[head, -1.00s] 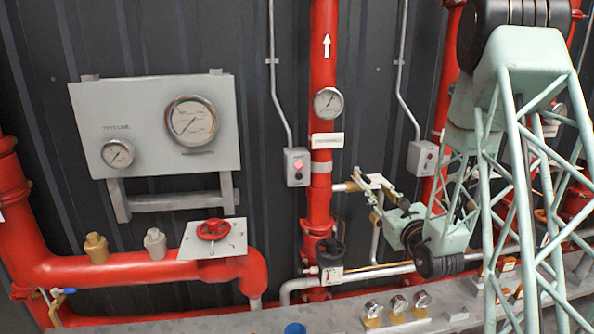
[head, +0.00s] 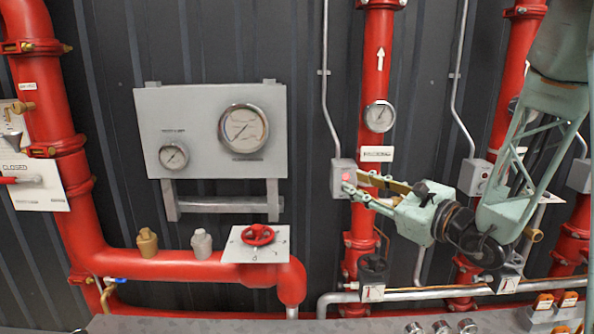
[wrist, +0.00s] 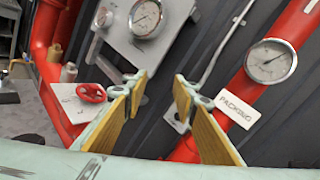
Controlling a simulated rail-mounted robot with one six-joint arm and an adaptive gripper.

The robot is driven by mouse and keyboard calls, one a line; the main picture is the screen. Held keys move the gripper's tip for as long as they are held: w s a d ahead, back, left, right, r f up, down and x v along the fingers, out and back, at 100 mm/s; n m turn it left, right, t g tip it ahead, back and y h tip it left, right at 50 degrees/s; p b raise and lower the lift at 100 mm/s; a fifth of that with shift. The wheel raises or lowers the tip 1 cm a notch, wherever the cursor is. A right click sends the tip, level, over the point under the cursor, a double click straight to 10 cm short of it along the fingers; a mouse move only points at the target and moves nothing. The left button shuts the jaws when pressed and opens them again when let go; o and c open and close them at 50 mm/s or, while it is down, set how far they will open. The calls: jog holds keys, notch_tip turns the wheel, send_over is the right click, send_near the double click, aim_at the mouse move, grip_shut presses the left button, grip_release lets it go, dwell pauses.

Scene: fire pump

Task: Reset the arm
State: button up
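My gripper (head: 362,186) is at the end of my pale green lattice arm, on the right side of the head view, in front of the red vertical pipe with the white arrow. In the wrist view my gripper (wrist: 160,95) shows two yellow-padded fingers spread apart with nothing between them. It points toward the wall, with a gap showing the dark panel and a grey conduit. Part of the small grey switch box (head: 342,180) lies behind the fingertips. I cannot tell how far the fingertips are from it.
A grey gauge board (head: 210,130) hangs left of my gripper. A red handwheel (head: 258,235) sits on a white plate below it. A pipe gauge (head: 379,116) and a PACKING sign (head: 377,154) are above my gripper. A grey bench (head: 200,325) runs along the bottom.

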jog(key=s+a+r+n+g+y, duration=0.1)
jog(key=s+a+r+n+g, duration=0.1)
jog(key=s+a+n+g, duration=0.6)
jog(key=s+a+r+n+g+y, duration=0.1)
jog(key=s+a+n+g+y, duration=0.15)
jog(key=s+a, duration=1.05)
jog(key=s+d+f+n+g+h, duration=0.25)
jog(key=s+d+n+h, duration=0.2)
jog(key=s, duration=0.75)
jog(key=s+d+f+n+g+h, duration=0.1)
jog(key=s+d+f+n+h, duration=0.35)
jog(key=s, duration=0.75)
jog(key=s+d+r+n+t+h, duration=0.1)
jog(key=s+d+n+h, duration=0.1)
jog(key=d, duration=0.6)
jog(key=s+d+r+n+t+h, duration=0.2)
jog(key=d+h, duration=0.1)
jog(key=d, duration=0.5)
jog(key=shift+d+r+n+t, duration=0.2)
jog(key=shift+d+n+t, duration=0.05)
jog(key=shift+n+t, duration=0.1)
jog(key=shift+c, duration=0.7)
